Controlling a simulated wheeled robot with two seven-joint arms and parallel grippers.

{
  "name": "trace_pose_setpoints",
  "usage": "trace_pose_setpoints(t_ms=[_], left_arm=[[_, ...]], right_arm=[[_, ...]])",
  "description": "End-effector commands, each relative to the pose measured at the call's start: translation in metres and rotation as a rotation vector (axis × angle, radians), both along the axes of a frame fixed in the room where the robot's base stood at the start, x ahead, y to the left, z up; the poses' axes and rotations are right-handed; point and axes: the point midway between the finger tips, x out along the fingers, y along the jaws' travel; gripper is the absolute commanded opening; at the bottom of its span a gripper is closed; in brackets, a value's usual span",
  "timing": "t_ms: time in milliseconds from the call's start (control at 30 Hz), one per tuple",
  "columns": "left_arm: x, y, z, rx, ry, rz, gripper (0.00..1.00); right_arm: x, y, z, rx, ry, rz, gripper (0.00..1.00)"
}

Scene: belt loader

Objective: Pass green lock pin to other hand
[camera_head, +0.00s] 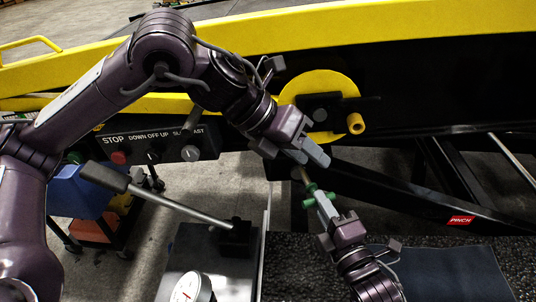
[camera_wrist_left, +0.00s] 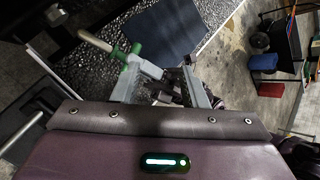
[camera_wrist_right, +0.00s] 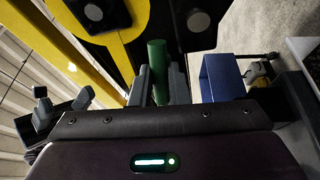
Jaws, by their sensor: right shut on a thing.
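The green lock pin (camera_head: 310,198) has a green handle and a pale tan shaft. My right gripper (camera_head: 321,198) is shut on its green handle, with the shaft pointing up toward my left gripper. In the right wrist view, the green handle (camera_wrist_right: 157,70) stands between the two right fingers (camera_wrist_right: 159,88). My left gripper (camera_head: 307,156) is just above the pin, open and empty. In the left wrist view, the pin (camera_wrist_left: 130,54) lies beyond the spread left fingers (camera_wrist_left: 158,70), its shaft extending to the upper left. Whether a left finger touches the pin, I cannot tell.
A yellow disc (camera_head: 342,88) on the loader's side is close behind my left gripper. A lever (camera_head: 175,203), a round gauge (camera_head: 193,289) and a control panel (camera_head: 165,147) are to the left. A dark mat (camera_head: 440,272) lies at lower right. A black diagonal bar (camera_head: 400,190) runs to the right.

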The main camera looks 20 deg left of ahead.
Motion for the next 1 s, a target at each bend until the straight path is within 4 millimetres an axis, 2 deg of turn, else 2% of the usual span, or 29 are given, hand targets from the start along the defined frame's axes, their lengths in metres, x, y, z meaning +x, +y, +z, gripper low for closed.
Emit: trace_pose_setpoints(t_ms=[200,333,500,633,767,1000], left_arm=[[0.0,0.038,-0.016,-0.173,0.272,0.442,0.39],[-0.001,0.054,-0.022,-0.248,0.379,0.63,0.39],[-0.001,0.065,-0.026,-0.302,0.45,0.762,0.39],[0.001,0.064,-0.031,-0.314,0.469,0.789,0.39],[0.008,0.054,-0.042,-0.316,0.471,0.788,0.39],[0.028,0.028,-0.075,-0.315,0.473,0.787,0.39]], right_arm=[[0.0,0.0,0.001,0.001,-0.002,0.0,0.0],[0.0,0.0,0.001,0.001,-0.002,0.0,0.0],[0.0,0.0,0.001,0.001,-0.002,0.0,0.0],[0.0,0.0,0.001,0.001,-0.002,0.0,0.0],[0.0,0.0,0.001,0.001,-0.002,0.0,0.0],[0.0,0.0,0.001,0.001,-0.002,0.0,0.0]])
